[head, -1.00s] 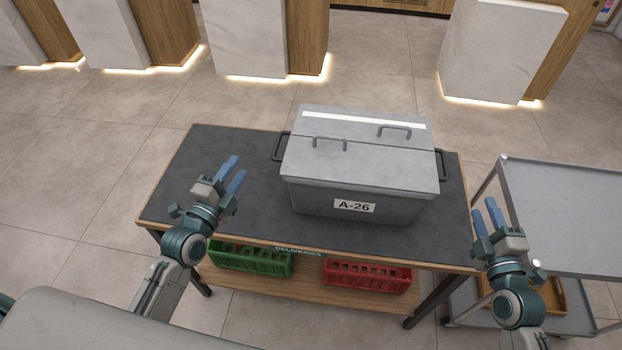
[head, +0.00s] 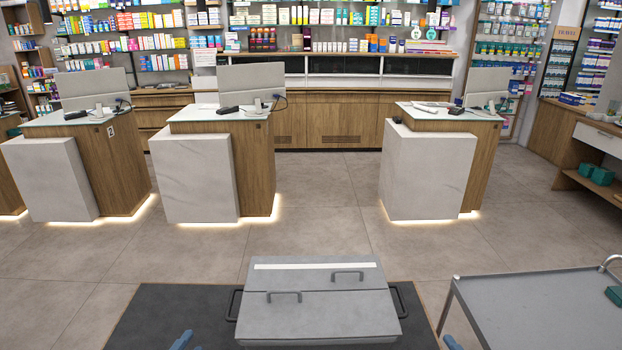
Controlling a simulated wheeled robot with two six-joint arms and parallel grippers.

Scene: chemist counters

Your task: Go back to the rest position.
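My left gripper (head: 184,341) shows only as blue fingertips at the bottom edge of the head view, left of the grey lidded box. My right gripper (head: 453,343) shows only as a blue fingertip at the bottom edge, right of the box. The rest of both grippers is below the picture, so their opening cannot be made out. Neither fingertip touches the box. The box (head: 318,318) stands shut on the dark table top (head: 160,312), with two handles on its lid and one on each side.
A grey trolley (head: 540,305) stands right of the table, with a teal item (head: 614,296) on it. Three counters with white fronts (head: 190,178) stand across the room before shelves of medicines (head: 330,17). The tiled floor (head: 320,222) between is clear.

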